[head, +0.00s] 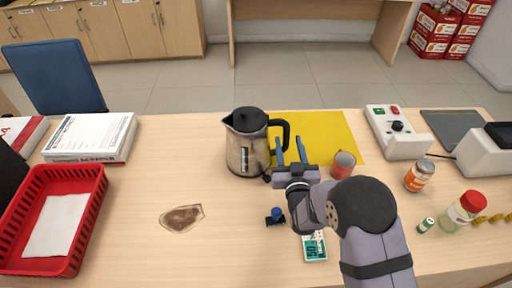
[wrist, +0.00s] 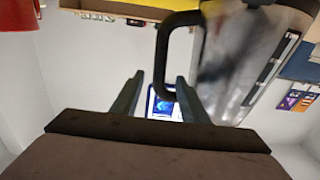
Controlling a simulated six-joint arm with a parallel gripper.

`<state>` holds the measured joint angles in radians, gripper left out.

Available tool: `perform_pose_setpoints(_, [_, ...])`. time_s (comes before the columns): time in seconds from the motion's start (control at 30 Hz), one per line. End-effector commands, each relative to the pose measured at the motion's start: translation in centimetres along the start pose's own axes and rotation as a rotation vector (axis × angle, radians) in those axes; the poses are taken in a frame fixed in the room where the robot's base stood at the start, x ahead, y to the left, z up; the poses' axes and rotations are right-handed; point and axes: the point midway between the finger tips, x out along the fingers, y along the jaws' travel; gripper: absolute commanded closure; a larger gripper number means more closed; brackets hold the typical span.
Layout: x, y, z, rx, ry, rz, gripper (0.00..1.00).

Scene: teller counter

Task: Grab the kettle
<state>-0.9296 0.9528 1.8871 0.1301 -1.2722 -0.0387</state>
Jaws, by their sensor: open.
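My gripper (head: 289,150) is open and empty, just in front of the handle. In the wrist view the kettle body (wrist: 235,65) fills the upper right. I cannot tell whether the handle is inside the gap or just beyond the tips.
A yellow mat (head: 325,125) lies behind the handle. A red mug (head: 343,164) stands close right of my gripper. A small blue-topped stamp (head: 276,215) and a teal calculator (head: 315,250) lie nearer. An orange-labelled jar (head: 419,175) is farther right. The counter left of the kettle is mostly clear.

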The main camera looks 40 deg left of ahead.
Motion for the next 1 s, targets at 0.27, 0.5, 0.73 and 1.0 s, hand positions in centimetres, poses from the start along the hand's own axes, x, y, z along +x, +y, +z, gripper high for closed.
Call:
perform_pose_setpoints(0.27, [0.7,0.0,-0.1,0.000,0.000,0.001,0.60])
perform_pose_setpoints(0.5, [2.7,0.0,-0.2,0.000,0.000,0.001,0.60])
perform_pose_setpoints(0.73, [4.9,0.0,-0.1,0.000,-0.001,0.001,0.60])
perform_pose_setpoints(1.0, [5.6,0.0,0.0,0.000,-0.001,0.001,0.60])
